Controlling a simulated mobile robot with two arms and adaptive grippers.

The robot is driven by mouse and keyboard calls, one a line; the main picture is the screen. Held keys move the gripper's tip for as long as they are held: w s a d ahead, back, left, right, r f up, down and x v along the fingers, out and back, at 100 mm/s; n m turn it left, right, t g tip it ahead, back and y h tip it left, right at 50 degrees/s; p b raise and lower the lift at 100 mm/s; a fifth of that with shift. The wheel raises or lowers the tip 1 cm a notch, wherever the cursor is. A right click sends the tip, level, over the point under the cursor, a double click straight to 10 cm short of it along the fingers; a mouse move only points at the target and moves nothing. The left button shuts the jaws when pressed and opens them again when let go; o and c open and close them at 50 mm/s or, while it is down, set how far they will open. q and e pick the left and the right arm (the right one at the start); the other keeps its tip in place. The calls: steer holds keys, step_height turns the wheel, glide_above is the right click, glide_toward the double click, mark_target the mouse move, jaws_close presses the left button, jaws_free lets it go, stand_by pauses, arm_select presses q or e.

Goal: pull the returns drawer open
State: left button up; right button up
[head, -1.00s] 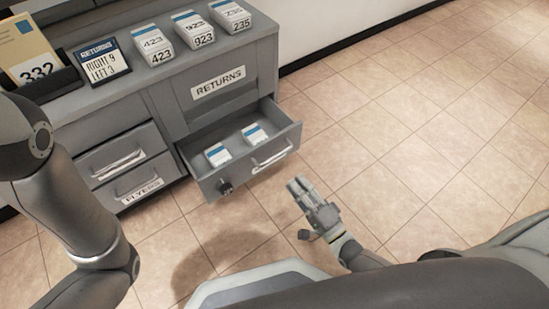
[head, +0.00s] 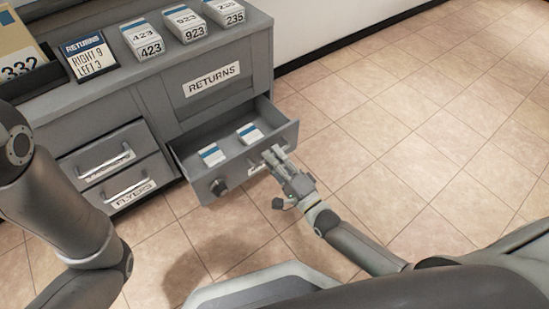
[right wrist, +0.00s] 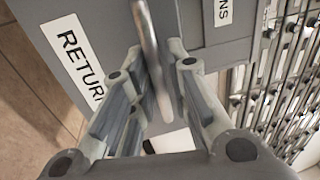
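The returns drawer (head: 236,185) stands pulled out from the grey cabinet, with two white bundles (head: 212,155) with blue bands inside. My right gripper (head: 272,157) is at the drawer front and hides most of the handle. In the right wrist view the metal handle (right wrist: 152,58) runs between the two open fingers (right wrist: 158,75). I cannot tell whether either finger touches it. The RETURNS label (right wrist: 78,62) on the drawer front shows at the left there. My left gripper is out of the head view.
The cabinet top holds several numbered bundles (head: 187,24), a RETURNS sign (head: 89,56) and a tray with an envelope (head: 18,55). Two shut drawers (head: 112,160) with handles are at the left, the lower labelled FLYERS. The tiled floor (head: 410,120) at the right is clear.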

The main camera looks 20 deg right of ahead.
jaws_close()
